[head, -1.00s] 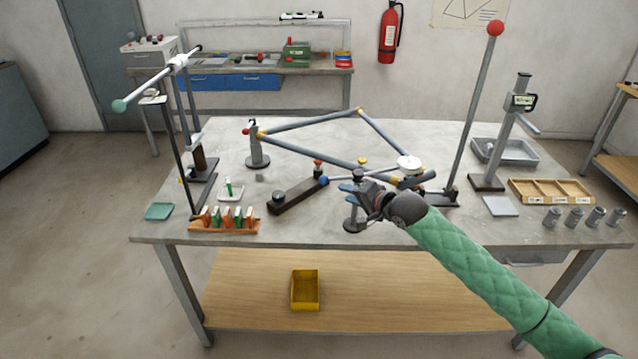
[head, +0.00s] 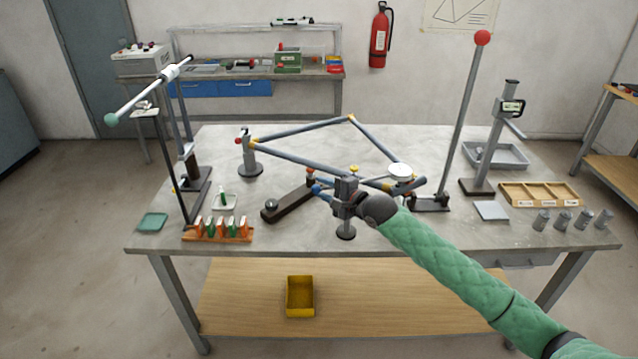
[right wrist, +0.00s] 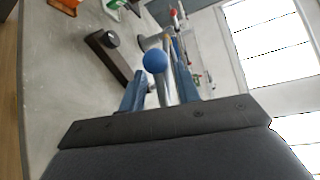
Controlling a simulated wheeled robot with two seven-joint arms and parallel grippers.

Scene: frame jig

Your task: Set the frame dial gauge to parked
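A dark bar (head: 287,204) lies on the table in front of the frame, with a round black knob at its near left end and a red knob (head: 310,170) near its far end. A blue ball (right wrist: 155,61) on a pale rod shows in the right wrist view, and the bar (right wrist: 112,58) is left of it. I cannot tell for sure which part is the dial gauge. My right gripper (head: 323,191) is at the bar's right end. Its blue fingers (right wrist: 160,83) are apart, on either side of the ball and rod, with gaps visible. My left gripper is out of view.
The tube frame (head: 310,160) stands behind, with a white disc (head: 400,170) at its right. A rack of orange and green pieces (head: 218,230) is front left. A tall red-topped post (head: 459,125) and a wooden tray (head: 540,194) are right.

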